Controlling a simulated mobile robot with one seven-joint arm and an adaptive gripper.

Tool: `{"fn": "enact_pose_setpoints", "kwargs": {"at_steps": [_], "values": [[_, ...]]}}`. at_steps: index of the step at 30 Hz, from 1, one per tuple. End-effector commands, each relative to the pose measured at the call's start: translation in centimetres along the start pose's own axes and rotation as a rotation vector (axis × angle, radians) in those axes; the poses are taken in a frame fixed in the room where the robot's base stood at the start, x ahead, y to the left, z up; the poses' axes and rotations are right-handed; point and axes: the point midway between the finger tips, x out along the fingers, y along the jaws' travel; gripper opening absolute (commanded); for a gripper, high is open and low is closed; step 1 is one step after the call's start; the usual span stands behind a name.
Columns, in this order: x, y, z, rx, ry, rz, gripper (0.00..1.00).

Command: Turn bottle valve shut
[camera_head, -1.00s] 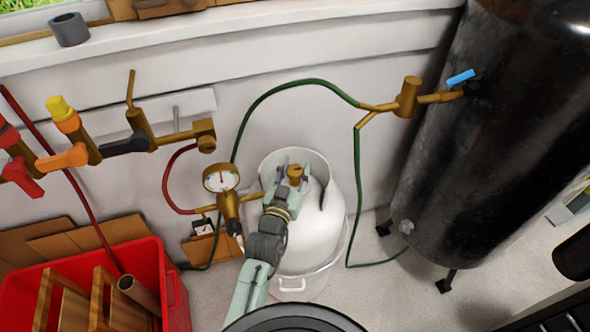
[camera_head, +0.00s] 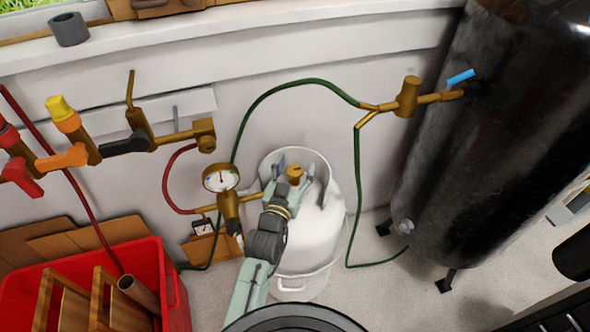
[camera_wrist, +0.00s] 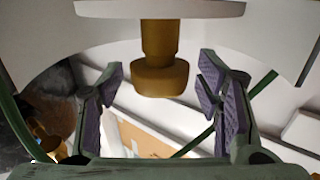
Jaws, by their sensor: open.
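The white gas bottle (camera_head: 321,234) stands upright on the floor in the head view, with a raised collar around its top. Its brass valve knob (camera_head: 295,172) rises inside the collar. My gripper (camera_head: 293,177) reaches in over the bottle's top with its fingers on either side of the knob. In the wrist view the knob (camera_wrist: 160,78) lies between the spread purple-padded fingers, with a clear gap on both sides. My gripper (camera_wrist: 160,88) is open and holds nothing.
A pressure gauge (camera_head: 221,177) with brass fittings stands just left of the bottle. A green hose (camera_head: 267,93) arches behind it. A black tank (camera_head: 490,130) is at the right. A red crate (camera_head: 177,300) with boards is at the lower left.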

Motion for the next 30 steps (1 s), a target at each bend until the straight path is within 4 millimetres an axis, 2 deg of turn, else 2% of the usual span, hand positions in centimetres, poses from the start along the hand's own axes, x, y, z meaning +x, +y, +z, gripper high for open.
{"fn": "enact_pose_setpoints", "kwargs": {"at_steps": [9,15,30], "values": [[0.0,0.1,-6.2,-0.001,0.007,0.000,0.59],[0.0,0.1,-8.7,-0.001,0.005,0.000,0.59],[0.0,0.0,-9.1,0.000,0.001,0.000,0.59]]}}
